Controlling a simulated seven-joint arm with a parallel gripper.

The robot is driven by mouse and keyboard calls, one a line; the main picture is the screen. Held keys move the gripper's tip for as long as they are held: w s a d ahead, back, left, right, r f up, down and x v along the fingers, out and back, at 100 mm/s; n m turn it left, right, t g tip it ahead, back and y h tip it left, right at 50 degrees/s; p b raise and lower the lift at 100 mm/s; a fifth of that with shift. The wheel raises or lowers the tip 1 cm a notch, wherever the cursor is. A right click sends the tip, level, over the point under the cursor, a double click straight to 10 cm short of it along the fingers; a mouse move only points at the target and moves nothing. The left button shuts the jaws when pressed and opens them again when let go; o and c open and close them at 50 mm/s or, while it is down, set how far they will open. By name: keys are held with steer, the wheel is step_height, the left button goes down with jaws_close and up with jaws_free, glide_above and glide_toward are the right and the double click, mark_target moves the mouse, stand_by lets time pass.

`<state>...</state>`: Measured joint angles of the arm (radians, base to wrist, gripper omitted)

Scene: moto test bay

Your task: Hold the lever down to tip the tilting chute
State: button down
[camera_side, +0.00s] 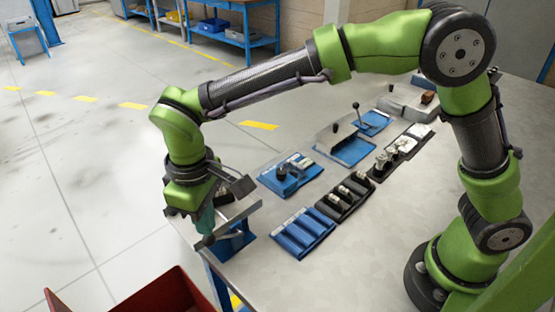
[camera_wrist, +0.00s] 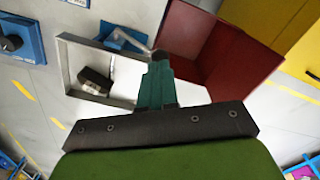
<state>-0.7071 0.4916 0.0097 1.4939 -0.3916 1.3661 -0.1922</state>
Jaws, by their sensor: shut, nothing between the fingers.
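The tilting chute, a grey metal tray with raised walls (camera_wrist: 67,66), stands at the table's near corner on a blue stand (camera_side: 236,240); in the side view it is partly behind my gripper. A dark block with a pale part (camera_wrist: 95,82) lies in the tray. The lever (camera_wrist: 138,44) is a thin grey arm leading from a blue bracket (camera_wrist: 122,40) to a dark knob. My gripper (camera_side: 206,233) points down with its green fingers shut and empty. The fingertips (camera_wrist: 158,62) are right at the lever's knob; I cannot tell whether they press it.
A red bin (camera_side: 160,296) stands on the floor below the table corner; its inside (camera_wrist: 215,45) looks empty in the wrist view. Blue fixture plates (camera_side: 303,232), a black rack (camera_side: 345,196) and a plate with a dark knob (camera_side: 290,175) occupy the table further in.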

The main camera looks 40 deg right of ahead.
steer(key=shift+f, duration=0.45)
steer(key=shift+f, duration=0.1)
